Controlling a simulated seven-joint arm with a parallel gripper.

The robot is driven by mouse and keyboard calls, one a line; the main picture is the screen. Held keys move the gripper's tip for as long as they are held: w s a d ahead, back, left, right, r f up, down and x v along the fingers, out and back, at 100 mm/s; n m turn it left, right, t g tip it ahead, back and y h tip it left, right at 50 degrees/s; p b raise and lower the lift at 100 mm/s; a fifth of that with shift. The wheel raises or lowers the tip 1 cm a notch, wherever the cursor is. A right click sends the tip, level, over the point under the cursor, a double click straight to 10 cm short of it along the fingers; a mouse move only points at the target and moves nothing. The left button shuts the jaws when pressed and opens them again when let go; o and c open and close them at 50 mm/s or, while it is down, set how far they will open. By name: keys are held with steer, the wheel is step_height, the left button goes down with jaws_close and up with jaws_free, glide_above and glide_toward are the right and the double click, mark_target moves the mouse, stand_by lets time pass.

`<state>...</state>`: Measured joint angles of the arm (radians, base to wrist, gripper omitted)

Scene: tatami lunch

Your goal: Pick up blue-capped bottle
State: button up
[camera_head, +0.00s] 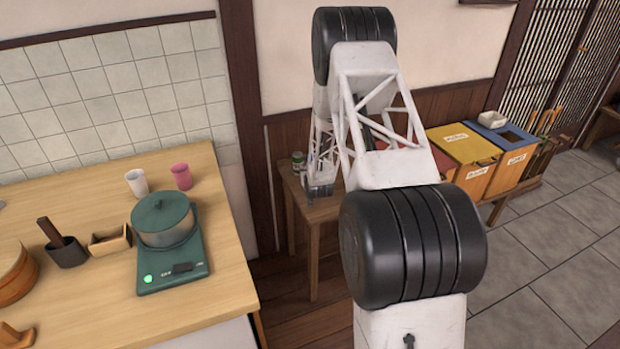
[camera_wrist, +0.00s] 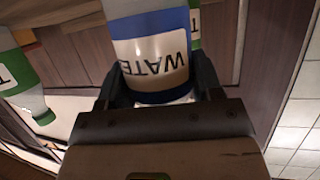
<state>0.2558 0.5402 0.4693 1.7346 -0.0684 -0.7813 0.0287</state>
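A bottle with a blue and white label reading "WATE" (camera_wrist: 155,55) fills the space between the two dark fingers of my gripper (camera_wrist: 160,88) in the wrist view. The lettering is upside down in the picture. One finger lies close along each side of the bottle, with no clear gap, but firm contact cannot be made out. The bottle's cap is hidden from view. In the head view my gripper (camera_head: 320,188) is small and partly hidden by my arm, beside a small wooden table (camera_head: 312,213). The bottle cannot be made out there.
A green-labelled bottle (camera_wrist: 14,72) is left of my gripper, and another green-labelled thing (camera_wrist: 195,28) shows behind the blue-labelled bottle. A small can (camera_head: 298,161) stands on the wooden table. Yellow (camera_head: 465,148) and blue-rimmed (camera_head: 512,138) bins stand right. A counter (camera_head: 100,300) with a pot (camera_head: 163,220) is left.

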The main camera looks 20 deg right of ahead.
steer(key=c, duration=0.3)
steer(key=shift+r, duration=0.15)
steer(key=shift+r, duration=1.15)
steer(key=s+a+f+v, duration=0.1)
steer(key=f+v, duration=0.2)
steer(key=v, duration=1.2)
steer(key=shift+s, duration=0.45)
